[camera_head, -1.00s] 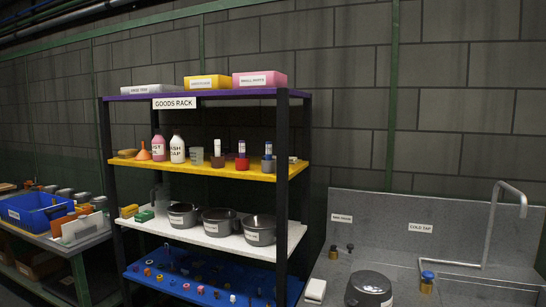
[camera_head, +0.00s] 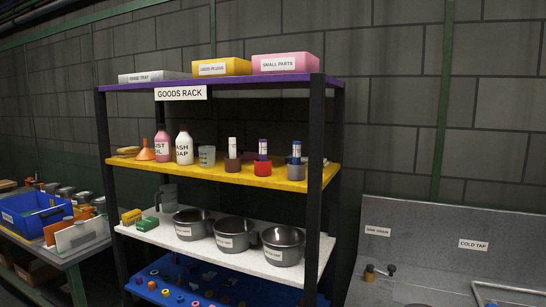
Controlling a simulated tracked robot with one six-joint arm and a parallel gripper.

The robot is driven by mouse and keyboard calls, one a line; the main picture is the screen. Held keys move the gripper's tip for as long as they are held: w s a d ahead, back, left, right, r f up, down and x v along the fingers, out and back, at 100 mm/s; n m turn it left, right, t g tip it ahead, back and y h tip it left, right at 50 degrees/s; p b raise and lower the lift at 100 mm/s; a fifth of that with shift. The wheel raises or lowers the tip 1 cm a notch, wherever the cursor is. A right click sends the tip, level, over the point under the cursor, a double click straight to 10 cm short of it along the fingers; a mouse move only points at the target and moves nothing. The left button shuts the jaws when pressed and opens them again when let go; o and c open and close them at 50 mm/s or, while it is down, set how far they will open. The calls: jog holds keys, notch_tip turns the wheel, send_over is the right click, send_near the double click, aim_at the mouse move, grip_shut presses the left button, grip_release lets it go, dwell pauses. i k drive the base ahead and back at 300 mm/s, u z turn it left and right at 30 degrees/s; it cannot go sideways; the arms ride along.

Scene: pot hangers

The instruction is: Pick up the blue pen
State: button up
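I cannot make out a blue pen for certain. On the rack's yellow shelf (camera_head: 205,172), three small cups each hold an upright, white-labelled item. The right item (camera_head: 296,148) has a blue top and stands in a grey cup (camera_head: 296,173). The middle item (camera_head: 263,147) has a dark blue or purple top and stands in a red cup (camera_head: 263,168). The left item (camera_head: 232,146) looks mostly white and stands in a brownish cup (camera_head: 232,166). Whether these items are pens is too small to tell. My gripper is not in view.
Bottles (camera_head: 184,146), a clear beaker (camera_head: 207,156) and an orange funnel (camera_head: 145,151) share the shelf. A black post (camera_head: 315,150) rises at its right front. Grey pots (camera_head: 235,234) stand below. A sink counter (camera_head: 410,235) is right, a blue bin (camera_head: 35,212) left.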

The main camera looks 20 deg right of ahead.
aim_at(297, 146)
jog(key=u, duration=0.3)
jog(key=i, duration=1.6)
jog(key=u, duration=0.1)
